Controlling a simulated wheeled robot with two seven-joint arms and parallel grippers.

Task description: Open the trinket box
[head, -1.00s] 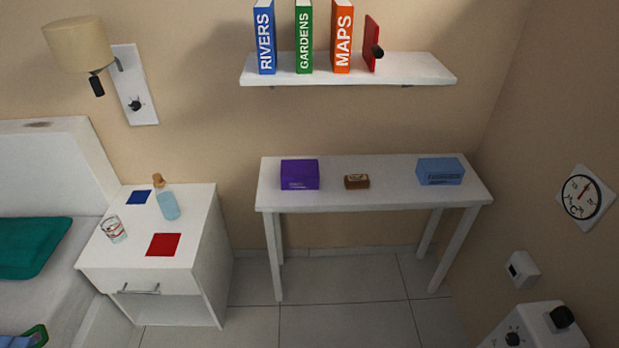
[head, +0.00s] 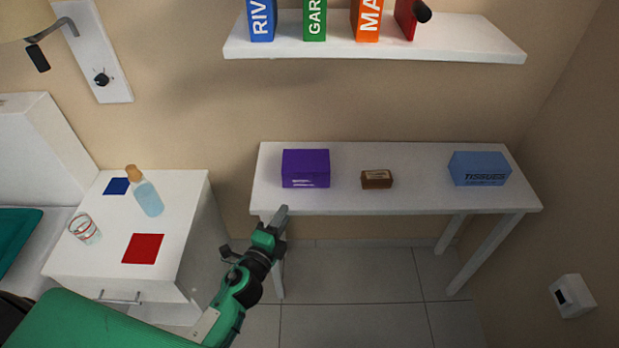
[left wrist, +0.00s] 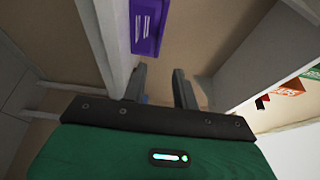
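Three closed boxes stand in a row on the white side table (head: 335,200): a purple box (head: 306,168) at the left, a small brown box (head: 377,179) with a pale label in the middle, and a blue box (head: 479,169) with dark lettering at the right. I cannot read which is the trinket box. My left gripper (head: 282,213) is at the table's front edge, below the purple box in the picture. In the left wrist view its two fingers (left wrist: 159,82) are apart with nothing between them; the purple box (left wrist: 146,24) shows beyond them. My right gripper is out of view.
A wall shelf (head: 375,38) with several upright books hangs above the table. At the left, a nightstand (head: 188,215) carries a glass (head: 84,229) and a corked bottle (head: 148,195). The tabletop between the boxes is clear.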

